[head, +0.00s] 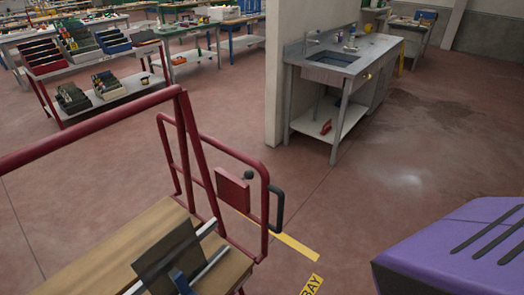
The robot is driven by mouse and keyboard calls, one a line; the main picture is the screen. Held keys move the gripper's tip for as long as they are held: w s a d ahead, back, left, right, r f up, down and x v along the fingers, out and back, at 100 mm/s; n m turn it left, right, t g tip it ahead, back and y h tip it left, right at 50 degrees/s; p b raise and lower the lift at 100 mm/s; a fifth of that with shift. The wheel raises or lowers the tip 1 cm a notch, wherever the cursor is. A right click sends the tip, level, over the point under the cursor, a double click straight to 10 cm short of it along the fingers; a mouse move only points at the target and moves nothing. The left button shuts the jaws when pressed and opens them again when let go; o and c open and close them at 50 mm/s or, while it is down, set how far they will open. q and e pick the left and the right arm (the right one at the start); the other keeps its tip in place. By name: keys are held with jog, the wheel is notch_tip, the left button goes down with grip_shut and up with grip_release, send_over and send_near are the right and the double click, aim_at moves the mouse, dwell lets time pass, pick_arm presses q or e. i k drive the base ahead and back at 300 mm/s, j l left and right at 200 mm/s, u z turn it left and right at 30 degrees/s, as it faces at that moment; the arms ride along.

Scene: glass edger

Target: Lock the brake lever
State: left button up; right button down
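A red tubular cart frame (262,180) with a wooden deck (130,245) stands in the lower left. On its right end is a red square plate (232,190). A small black knob (248,174) shows just above the plate, and a black bent handle (277,212) sits at the frame's right side. Either may belong to the brake lever; I cannot tell which, nor its lock position. Neither of my grippers is in view.
A dark plate (165,255) leans on the deck beside a grey rail (205,270). A purple housing with black slots (455,250) fills the lower right. A sink bench (345,70) stands behind. Open floor (350,205) with a yellow stripe (297,247) lies between.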

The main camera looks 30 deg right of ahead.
aim_at(249, 175)
jog(key=i+l, duration=0.15)
jog(key=l, duration=0.3)
jog(key=i+l, duration=0.1)
jog(key=l, duration=0.35)
jog(key=i+l+u, duration=0.1)
jog(key=l, duration=0.3)
jog(key=i+l, duration=0.2)
jog(key=l, duration=0.25)
